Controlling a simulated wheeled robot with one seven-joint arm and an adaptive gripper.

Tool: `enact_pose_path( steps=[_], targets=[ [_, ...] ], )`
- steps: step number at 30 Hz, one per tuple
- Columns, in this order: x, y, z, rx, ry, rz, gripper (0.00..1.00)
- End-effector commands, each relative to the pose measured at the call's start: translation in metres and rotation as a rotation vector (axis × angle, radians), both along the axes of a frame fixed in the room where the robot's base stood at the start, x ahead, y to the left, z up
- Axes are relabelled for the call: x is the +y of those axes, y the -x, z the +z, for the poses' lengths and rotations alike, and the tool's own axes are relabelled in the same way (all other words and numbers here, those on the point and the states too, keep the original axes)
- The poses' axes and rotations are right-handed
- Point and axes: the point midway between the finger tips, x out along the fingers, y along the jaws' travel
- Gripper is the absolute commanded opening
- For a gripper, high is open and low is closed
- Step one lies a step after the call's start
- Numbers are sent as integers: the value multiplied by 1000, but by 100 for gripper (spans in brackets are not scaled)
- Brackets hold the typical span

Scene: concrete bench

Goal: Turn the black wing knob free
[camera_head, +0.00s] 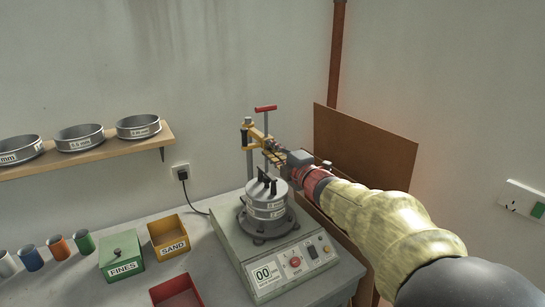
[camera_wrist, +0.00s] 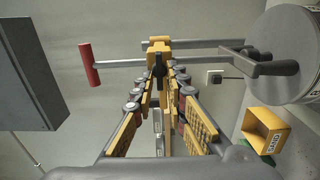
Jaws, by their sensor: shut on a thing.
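The black wing knob (camera_wrist: 158,66) sits in front of the end of a yellow clamp bar (camera_wrist: 158,46) in the wrist view. My gripper (camera_wrist: 160,78) is shut on it, with a fingertip on each side. In the head view my gripper (camera_head: 273,155) reaches the yellow bar (camera_head: 258,135) from the right, and the knob is hidden or too small to tell. A rod with a red T-handle (camera_head: 265,108) rises by the bar. It also shows at the left of the wrist view (camera_wrist: 88,65).
The sieve stack (camera_head: 266,208), with a dark handle on its lid, stands on the grey shaker (camera_head: 240,247) below my gripper. A brown board (camera_head: 365,150) is close behind my arm. The SAND bin (camera_head: 170,236), FINES box (camera_head: 122,253) and red tray (camera_head: 177,292) are to the left.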

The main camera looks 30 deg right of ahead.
Motion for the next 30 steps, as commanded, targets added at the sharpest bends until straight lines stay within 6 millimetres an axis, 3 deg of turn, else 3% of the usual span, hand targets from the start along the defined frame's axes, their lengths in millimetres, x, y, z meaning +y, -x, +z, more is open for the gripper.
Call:
enact_pose_path(
  steps=[16, 17, 18, 23, 30],
  targets=[
    [0, 0, -1, 0, 24, 0, 0],
    [0, 0, -1, 0, 23, 0, 15],
    [0, 0, -1, 0, 23, 0, 18],
    [0, 0, -1, 0, 23, 0, 27],
    [0, 0, 0, -1, 23, 0, 27]
  ],
)
